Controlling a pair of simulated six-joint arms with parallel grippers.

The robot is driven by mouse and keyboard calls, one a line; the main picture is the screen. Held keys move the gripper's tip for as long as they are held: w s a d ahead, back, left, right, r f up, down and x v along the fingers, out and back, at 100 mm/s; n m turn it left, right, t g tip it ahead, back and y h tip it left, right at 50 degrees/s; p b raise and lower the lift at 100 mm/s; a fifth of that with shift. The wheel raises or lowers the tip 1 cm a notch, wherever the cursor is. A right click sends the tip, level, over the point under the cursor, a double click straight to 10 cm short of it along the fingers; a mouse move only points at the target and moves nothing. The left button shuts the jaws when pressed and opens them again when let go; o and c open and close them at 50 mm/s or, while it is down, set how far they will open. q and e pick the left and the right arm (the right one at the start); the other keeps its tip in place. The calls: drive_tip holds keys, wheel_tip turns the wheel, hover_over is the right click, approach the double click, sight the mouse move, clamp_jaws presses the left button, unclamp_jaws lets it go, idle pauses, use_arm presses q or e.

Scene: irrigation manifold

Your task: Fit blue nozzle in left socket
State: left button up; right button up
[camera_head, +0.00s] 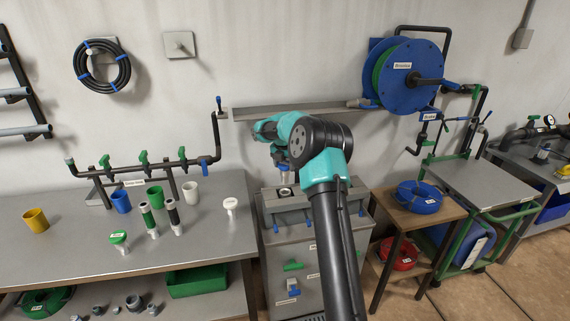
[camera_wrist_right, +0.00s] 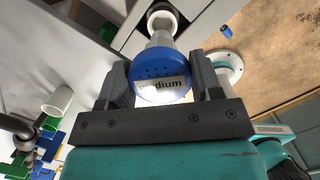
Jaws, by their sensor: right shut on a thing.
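My right gripper (camera_head: 284,166) is above the grey manifold block (camera_head: 308,213) in the head view. Its jaws (camera_wrist_right: 165,82) are shut on the blue nozzle (camera_wrist_right: 161,80), labelled "medium", in the right wrist view. A little blue of the nozzle shows under the gripper in the head view. Its pale stem points toward a white ringed socket (camera_wrist_right: 162,20); I cannot tell whether they touch. In the head view a pale-rimmed socket (camera_head: 285,192) lies just below the gripper. My right arm hides the block's right part. My left gripper is not in view.
On the left bench stand a green-topped nozzle (camera_head: 119,238), a white-topped nozzle (camera_head: 230,203), two dark sprinkler bodies and several coloured cups, including a yellow one (camera_head: 36,220). A wooden stand with a blue hose coil (camera_head: 419,197) is to the right.

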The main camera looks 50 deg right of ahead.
sight(285, 180)
drive_tip(key=shift+f, duration=1.6)
drive_tip(key=shift+f, duration=2.55)
idle(2.3)
drive_tip(key=o, duration=1)
drive_tip(key=shift+o, duration=0.3)
drive_tip(key=shift+o, duration=0.7)
drive_tip(key=shift+r, duration=0.1)
